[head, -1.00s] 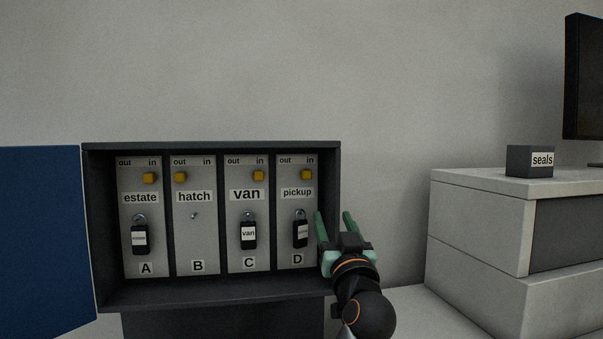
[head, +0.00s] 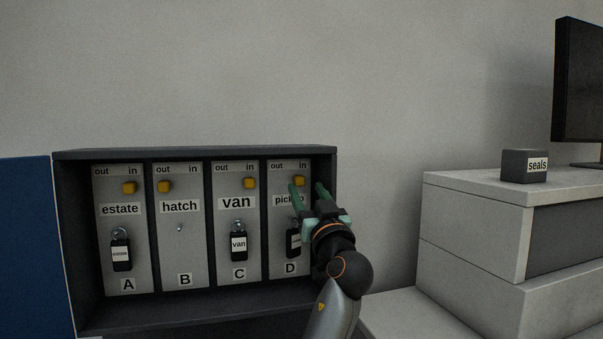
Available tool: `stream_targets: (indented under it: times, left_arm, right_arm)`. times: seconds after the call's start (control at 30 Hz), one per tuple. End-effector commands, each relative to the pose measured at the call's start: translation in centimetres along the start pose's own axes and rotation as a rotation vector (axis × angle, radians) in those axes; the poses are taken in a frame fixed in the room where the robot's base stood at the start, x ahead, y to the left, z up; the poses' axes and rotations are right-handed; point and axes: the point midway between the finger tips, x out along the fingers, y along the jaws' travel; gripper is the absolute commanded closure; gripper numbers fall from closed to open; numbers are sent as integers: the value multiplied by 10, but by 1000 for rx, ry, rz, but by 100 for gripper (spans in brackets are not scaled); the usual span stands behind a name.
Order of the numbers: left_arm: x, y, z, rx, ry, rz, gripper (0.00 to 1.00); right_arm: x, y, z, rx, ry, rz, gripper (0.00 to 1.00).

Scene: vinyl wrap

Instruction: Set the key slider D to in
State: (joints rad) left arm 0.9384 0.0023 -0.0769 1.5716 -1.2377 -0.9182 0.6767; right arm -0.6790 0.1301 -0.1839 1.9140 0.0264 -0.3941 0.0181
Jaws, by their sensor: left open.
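The key cabinet (head: 195,154) holds four panels A to D. The yellow slider of D (head: 299,181) sits at the right of its panel (head: 277,255), under "in". My left gripper (head: 307,187) is open in front of panel D's right side, its fingers pointing up and into the cabinet. Its left fingertip is just below the D slider in the picture and covers part of the "pickup" label (head: 283,199); I cannot tell if it touches the slider. The D key tag (head: 292,242) hangs partly hidden behind the gripper. My right gripper is not in view.
The A slider (head: 129,187) and C slider (head: 250,183) sit under "in", the B slider (head: 164,187) under "out". A blue door (head: 25,245) stands open at left. A grey cabinet (head: 470,230) at right bears a "seals" box (head: 520,166) and a monitor (head: 580,80).

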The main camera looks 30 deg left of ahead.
Motion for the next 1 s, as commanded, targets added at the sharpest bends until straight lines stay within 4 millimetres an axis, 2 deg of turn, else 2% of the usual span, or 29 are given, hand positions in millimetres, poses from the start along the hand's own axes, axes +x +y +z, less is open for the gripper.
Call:
stream_targets:
  times: [0.03, 0.1, 0.3, 0.67, 1.0]
  left_arm:
    - [13, -1, -4, 4, 0, -3, 43]
    - [25, -1, -3, 4, 0, -2, 43]
    - [45, 0, -1, 2, 0, -1, 43]
    - [49, 0, 0, 0, 0, 0, 43]
    - [49, 0, 1, 0, 0, 0, 80]
  right_arm:
    - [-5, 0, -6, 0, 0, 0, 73]
    - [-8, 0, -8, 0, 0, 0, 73]
    - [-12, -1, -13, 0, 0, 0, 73]
    - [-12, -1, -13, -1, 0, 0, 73]
    - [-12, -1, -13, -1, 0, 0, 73]
